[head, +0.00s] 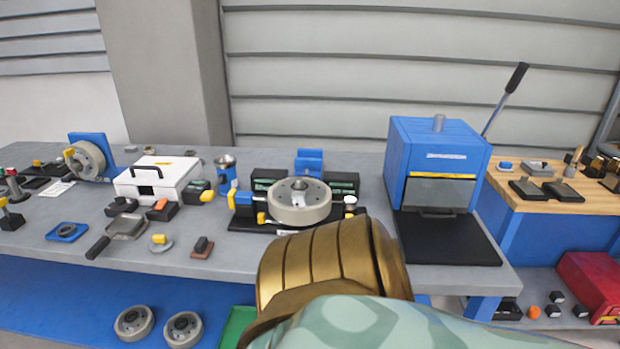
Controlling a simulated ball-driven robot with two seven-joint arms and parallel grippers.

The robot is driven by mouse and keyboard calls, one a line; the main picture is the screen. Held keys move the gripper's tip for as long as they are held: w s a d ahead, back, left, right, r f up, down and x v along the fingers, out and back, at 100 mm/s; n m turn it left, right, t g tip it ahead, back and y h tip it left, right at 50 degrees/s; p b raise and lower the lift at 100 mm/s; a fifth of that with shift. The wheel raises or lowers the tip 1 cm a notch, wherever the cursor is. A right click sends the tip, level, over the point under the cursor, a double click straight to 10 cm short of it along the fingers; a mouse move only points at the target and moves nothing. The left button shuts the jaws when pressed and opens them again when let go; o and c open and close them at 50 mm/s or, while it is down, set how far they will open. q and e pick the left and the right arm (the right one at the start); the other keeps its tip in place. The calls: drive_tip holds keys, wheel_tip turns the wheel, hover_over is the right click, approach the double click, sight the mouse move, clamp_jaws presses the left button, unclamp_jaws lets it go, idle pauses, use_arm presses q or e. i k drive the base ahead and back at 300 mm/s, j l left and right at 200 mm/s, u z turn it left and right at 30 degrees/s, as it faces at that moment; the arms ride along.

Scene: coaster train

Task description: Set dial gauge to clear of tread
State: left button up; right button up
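A grey wheel (310,212) lies flat on a black fixture (245,226) at the middle of the bench, with a silver hub on top. Small yellow parts (262,218) stand at its left side, and a white-topped knob (350,202) stands at its right. I cannot tell which small part is the dial gauge, or whether it touches the tread. My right arm, with a gold ribbed link, comes in from the lower right and covers the bench's front edge just in front of the fixture. Neither gripper shows.
A blue press (437,150) with a lever and black front plate stands to the right. A white box (158,180) and another wheel on a blue stand (92,140) are at the left. Loose tools lie along the front left. Two wheels (134,322) lie below the bench.

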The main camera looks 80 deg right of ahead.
sight(350, 208)
drive_tip(key=k+z, duration=0.25)
drive_tip(key=z, duration=0.2)
drive_tip(key=k+l+z, duration=0.15)
drive_tip(key=z, duration=0.25)
drive_tip(key=k+l+z, duration=0.2)
drive_tip(key=z, duration=1.45)
drive_tip(key=k+l, duration=0.05)
